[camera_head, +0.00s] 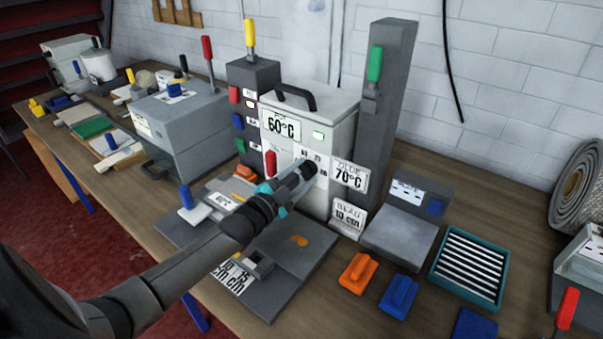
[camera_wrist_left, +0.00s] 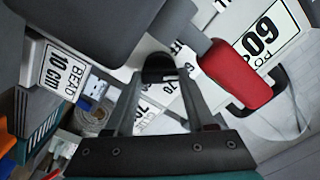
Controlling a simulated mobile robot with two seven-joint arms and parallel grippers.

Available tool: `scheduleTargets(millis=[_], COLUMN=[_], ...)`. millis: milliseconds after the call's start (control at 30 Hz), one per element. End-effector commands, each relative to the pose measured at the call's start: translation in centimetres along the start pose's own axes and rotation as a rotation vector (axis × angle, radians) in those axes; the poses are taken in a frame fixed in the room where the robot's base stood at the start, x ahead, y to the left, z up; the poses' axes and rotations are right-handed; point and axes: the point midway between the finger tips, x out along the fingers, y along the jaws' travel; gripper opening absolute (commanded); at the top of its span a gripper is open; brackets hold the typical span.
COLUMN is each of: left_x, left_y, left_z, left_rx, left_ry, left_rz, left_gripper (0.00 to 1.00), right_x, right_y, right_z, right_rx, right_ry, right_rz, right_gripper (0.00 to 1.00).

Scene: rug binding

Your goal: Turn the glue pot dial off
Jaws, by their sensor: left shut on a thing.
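The glue pot (camera_head: 342,110) is a white box with a black top handle and a "POT 60°C" label (camera_head: 281,124). Its black dial (camera_head: 312,166) is on the front face, among printed numbers. My left gripper (camera_head: 304,174) reaches it from the lower left and is shut on the dial. The left wrist view shows the fingers closing on the black dial (camera_wrist_left: 159,67), with part of the number scale beside it. The dial's pointer is mostly hidden, so its exact setting cannot be told. My right gripper is not in view.
A red lever (camera_head: 270,163) stands close left of the gripper; it looms large in the left wrist view (camera_wrist_left: 236,75). A "GLUE 70°C" sign (camera_head: 349,175) and a grey post with green handle (camera_head: 375,65) stand right. Orange (camera_head: 358,272) and blue (camera_head: 399,293) blocks lie in front.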

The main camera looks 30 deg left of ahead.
Motion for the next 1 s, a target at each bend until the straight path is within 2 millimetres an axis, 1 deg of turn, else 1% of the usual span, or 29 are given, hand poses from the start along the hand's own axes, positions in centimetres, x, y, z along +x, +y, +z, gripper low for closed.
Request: scheduleTargets(millis=[200,600,800,1000], left_x=[0.0,0.0,0.0,0.0], left_y=[-0.1,-0.2,-0.3,-0.3], left_z=[0.0,0.1,0.2,0.2], left_rx=[-0.202,-0.568,-0.708,-0.801], left_ry=[-0.003,-0.004,-0.003,-0.003], left_rz=[0.002,0.002,0.001,0.001], left_gripper=[0.0,0.0,0.0,0.0], right_x=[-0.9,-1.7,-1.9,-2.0], right_y=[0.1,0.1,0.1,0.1], right_z=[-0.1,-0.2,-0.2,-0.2], right_rx=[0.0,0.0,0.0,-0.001], right_ry=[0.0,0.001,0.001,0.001], right_rz=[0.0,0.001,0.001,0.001], right_gripper=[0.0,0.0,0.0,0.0])
